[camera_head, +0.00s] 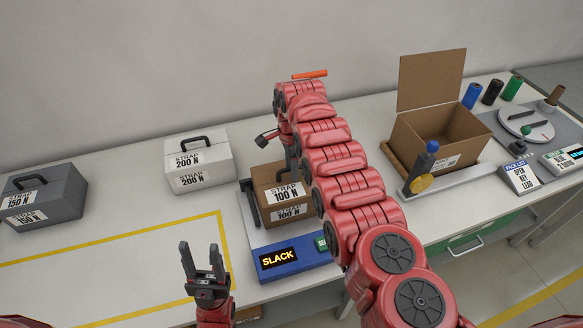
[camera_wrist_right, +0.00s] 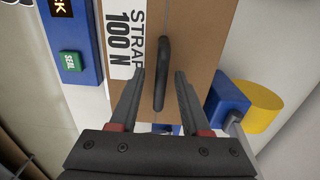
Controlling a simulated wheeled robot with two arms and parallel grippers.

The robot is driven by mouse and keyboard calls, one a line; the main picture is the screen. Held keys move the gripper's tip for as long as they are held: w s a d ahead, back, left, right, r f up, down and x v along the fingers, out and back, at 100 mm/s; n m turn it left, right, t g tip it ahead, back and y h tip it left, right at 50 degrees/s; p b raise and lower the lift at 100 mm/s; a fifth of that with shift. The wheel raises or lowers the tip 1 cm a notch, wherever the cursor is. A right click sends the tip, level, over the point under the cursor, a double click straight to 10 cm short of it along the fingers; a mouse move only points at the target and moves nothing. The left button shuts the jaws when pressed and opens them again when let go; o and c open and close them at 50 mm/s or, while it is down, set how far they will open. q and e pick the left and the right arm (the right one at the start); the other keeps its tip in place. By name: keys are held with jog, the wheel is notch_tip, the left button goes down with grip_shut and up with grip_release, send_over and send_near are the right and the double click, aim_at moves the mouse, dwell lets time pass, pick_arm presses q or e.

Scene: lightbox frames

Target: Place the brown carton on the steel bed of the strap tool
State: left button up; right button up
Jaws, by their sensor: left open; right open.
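The brown carton (camera_head: 264,182), labelled STRAP 100 N, sits upright over the bed of the strap tool (camera_head: 255,241), with my right arm hiding its right side. I cannot tell whether its underside touches the bed. The strap tool has a blue front with a SLACK display and a green SEAL button. In the right wrist view the carton (camera_wrist_right: 200,40) shows its black handle. My right gripper (camera_wrist_right: 160,82) is open, with a finger on each side of the handle. My left gripper (camera_head: 203,254) is open and empty near the table's front edge, left of the strap tool.
A white case (camera_head: 199,160) and a grey case (camera_head: 45,194) stand to the left. An open brown box (camera_head: 436,136) and a blue-and-yellow device (camera_head: 420,172) stand to the right. A yellow-outlined table area (camera_head: 120,255) is clear at the front left.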

jog(key=shift+r, duration=0.65)
notch_tip(320, 180, up, 8)
jog(key=shift+f+b, duration=0.2)
jog(key=shift+b, duration=0.3)
notch_tip(320, 180, up, 3)
jog(key=p, duration=0.3)
jog(key=shift+r+p, duration=0.1)
jog(key=shift+p, duration=0.2)
jog(key=shift+w, duration=0.1)
